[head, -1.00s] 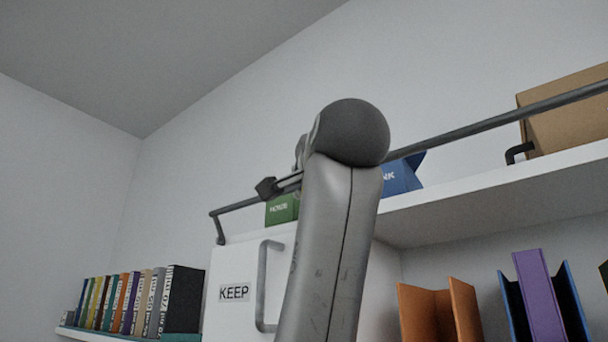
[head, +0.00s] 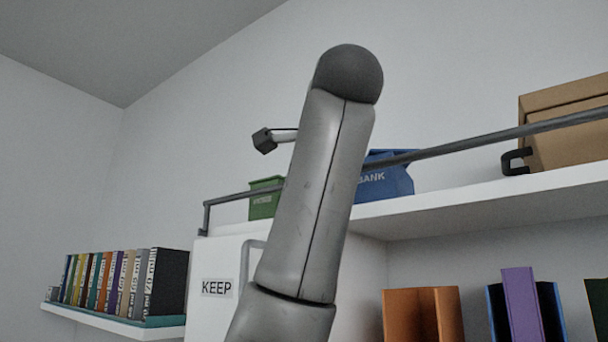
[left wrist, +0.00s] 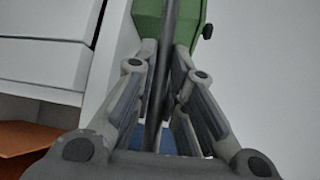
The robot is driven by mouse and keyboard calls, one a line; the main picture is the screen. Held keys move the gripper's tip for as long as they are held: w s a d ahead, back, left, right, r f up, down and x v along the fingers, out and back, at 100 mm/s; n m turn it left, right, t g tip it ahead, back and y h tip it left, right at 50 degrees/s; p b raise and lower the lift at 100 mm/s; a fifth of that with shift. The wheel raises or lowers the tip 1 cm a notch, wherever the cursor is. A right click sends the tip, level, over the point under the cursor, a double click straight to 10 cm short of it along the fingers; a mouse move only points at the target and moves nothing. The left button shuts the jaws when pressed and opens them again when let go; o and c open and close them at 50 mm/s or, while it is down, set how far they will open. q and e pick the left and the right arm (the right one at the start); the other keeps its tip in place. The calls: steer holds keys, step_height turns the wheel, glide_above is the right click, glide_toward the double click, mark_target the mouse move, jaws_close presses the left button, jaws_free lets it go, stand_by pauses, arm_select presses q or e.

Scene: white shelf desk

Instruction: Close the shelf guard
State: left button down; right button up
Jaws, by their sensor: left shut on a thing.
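The shelf guard is a dark grey rail (head: 500,134) along the front of the upper white shelf (head: 470,203). Its left end bends down at a post that stands about upright, by the cabinet top. My left arm crosses the head view and hides the rail's middle and most of the gripper. In the left wrist view the rail (left wrist: 159,80) runs lengthwise between the fingers of my left gripper (left wrist: 171,50), which is shut on it. My right gripper is not in view.
A green bin (head: 262,205), a blue bin (head: 385,182) and a cardboard box (head: 565,145) stand on the shelf behind the rail. A white "KEEP" cabinet (head: 215,265) is below. Books (head: 165,282) fill a lower left shelf; orange (head: 398,315) and purple (head: 521,305) folders stand lower right.

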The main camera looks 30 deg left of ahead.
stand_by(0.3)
arm_select(q)
steer(key=c, duration=1.5)
jaws_free()
steer(key=shift+w, duration=0.1)
steer(key=v, duration=1.2)
steer(key=shift+r, duration=0.1)
